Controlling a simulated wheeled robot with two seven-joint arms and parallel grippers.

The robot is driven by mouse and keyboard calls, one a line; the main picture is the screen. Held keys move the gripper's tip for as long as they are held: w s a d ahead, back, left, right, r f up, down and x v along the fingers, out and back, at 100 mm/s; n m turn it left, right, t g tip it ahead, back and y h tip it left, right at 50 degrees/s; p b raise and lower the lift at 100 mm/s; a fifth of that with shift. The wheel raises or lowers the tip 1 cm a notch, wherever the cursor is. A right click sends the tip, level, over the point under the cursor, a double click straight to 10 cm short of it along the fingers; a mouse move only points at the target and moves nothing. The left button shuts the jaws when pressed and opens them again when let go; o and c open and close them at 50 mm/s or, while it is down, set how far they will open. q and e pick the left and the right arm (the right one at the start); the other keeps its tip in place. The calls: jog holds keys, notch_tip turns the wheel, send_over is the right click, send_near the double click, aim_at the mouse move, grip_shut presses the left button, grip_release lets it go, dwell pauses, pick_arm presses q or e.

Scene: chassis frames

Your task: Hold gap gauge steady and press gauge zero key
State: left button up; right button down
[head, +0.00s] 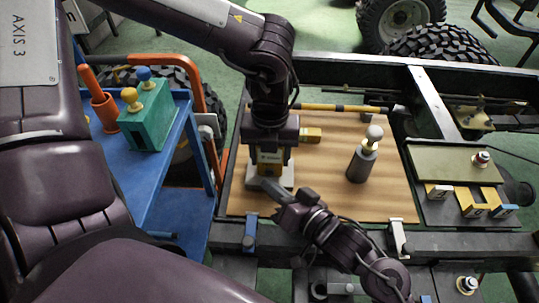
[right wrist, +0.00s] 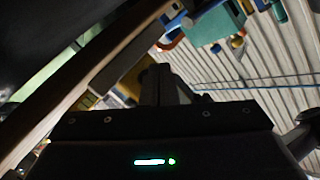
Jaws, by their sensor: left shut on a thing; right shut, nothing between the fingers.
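The gap gauge (head: 269,168) appears as a small yellow and dark body on a pale base on the wooden board. My left gripper (head: 270,157) comes down on it from above and is shut on it, hiding much of its upper part. My right gripper (head: 266,184) is shut and empty, its tips at the front of the gauge's base. I cannot tell whether they touch it. In the right wrist view, the shut fingers (right wrist: 165,85) are dark. The zero key cannot be made out.
A dark cylinder with a pale knob (head: 360,165) stands on the wooden board (head: 330,195) to the right. A yellow block (head: 311,135) and a yellow-black striped bar (head: 340,107) lie behind. A blue cart (head: 150,185) with a green block (head: 147,128) stands left.

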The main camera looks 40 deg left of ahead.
jog(key=shift+w, duration=0.1)
dwell(0.7)
jog(key=shift+w+a, duration=0.2)
jog(key=shift+w, duration=0.05)
jog(key=shift+w+a, duration=0.2)
jog(key=shift+w, duration=0.15)
dwell(1.0)
jog(key=shift+s, duration=0.1)
jog(key=shift+s+d, duration=0.45)
jog(key=shift+s, duration=0.15)
jog(key=shift+s+d, duration=0.45)
jog(key=shift+s, duration=0.25)
jog(key=shift+s+d, duration=0.4)
jog(key=shift+s, duration=0.35)
jog(key=shift+s+d, duration=0.45)
jog(key=shift+s, duration=0.25)
pick_arm(q)
jog(key=o, duration=1.1)
